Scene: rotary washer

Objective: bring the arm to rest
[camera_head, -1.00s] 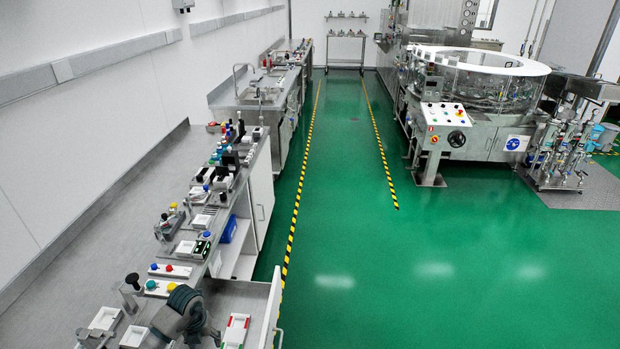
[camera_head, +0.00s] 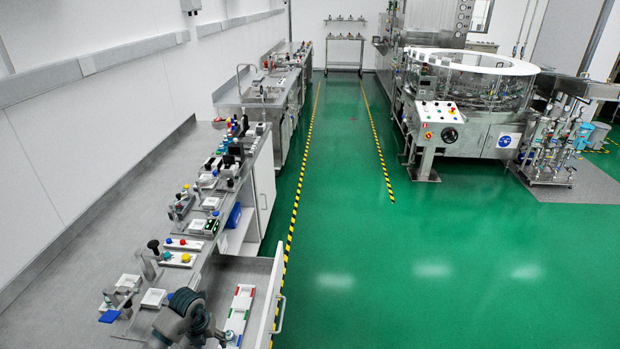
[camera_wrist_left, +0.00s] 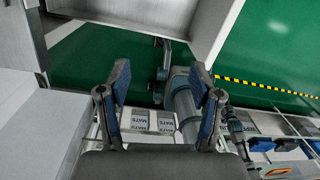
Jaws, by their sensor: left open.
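My left gripper (camera_wrist_left: 160,84) shows in the left wrist view with its two blue-padded fingers spread apart and nothing between them. In the head view my grey left arm (camera_head: 186,312) is at the bottom, over the near end of the workbench and beside an open drawer; its fingers are hard to make out there. My right gripper is in neither view.
The open drawer (camera_head: 264,305) holds white trays with red and green ends (camera_head: 240,305). The workbench (camera_head: 95,240) carries button boxes (camera_head: 180,259) and small fixtures. Green floor (camera_head: 350,260) is clear to the right. A rotary washer (camera_head: 470,90) stands far right.

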